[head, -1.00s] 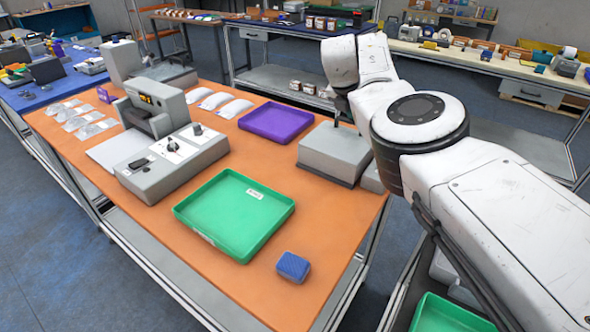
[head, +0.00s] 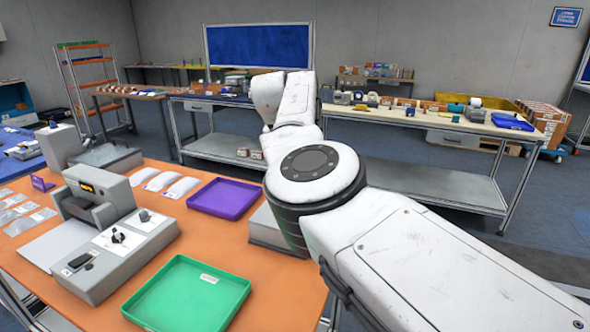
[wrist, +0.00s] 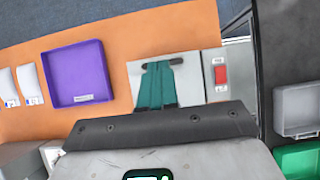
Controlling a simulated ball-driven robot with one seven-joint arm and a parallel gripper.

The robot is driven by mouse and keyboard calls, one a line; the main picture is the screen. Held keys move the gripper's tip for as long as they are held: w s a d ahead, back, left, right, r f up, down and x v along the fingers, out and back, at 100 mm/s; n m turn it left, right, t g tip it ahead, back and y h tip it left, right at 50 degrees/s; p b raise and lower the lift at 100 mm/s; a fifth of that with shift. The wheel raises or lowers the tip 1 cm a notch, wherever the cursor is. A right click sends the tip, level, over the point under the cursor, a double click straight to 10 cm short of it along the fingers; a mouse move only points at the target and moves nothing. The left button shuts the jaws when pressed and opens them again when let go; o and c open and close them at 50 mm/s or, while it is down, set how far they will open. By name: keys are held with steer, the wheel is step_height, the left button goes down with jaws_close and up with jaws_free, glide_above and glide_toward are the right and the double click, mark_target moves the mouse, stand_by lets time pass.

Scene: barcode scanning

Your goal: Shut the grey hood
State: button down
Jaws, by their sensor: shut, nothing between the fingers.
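In the wrist view a light grey panel with a dark bar-shaped handle (wrist: 186,61) lies under my fingers; I take this panel for the grey hood (wrist: 208,60). My gripper (wrist: 158,66) has two teal fingers shut together and empty, their tips over or near the handle. I cannot tell whether they touch it. In the head view a low grey box (head: 263,227) stands on the orange table, partly hidden behind my arm. My gripper is hidden there, and the hood's angle cannot be told.
A purple tray (head: 222,199) lies left of the grey box, and a green tray (head: 190,296) is nearer. A grey machine (head: 105,255) stands at the left. In the wrist view a red switch (wrist: 221,76) sits right of the panel.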

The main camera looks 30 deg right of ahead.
step_height(320, 180, up, 12)
steer(key=s+a, duration=0.1)
steer(key=a, duration=0.1)
steer(key=shift+r, duration=0.25)
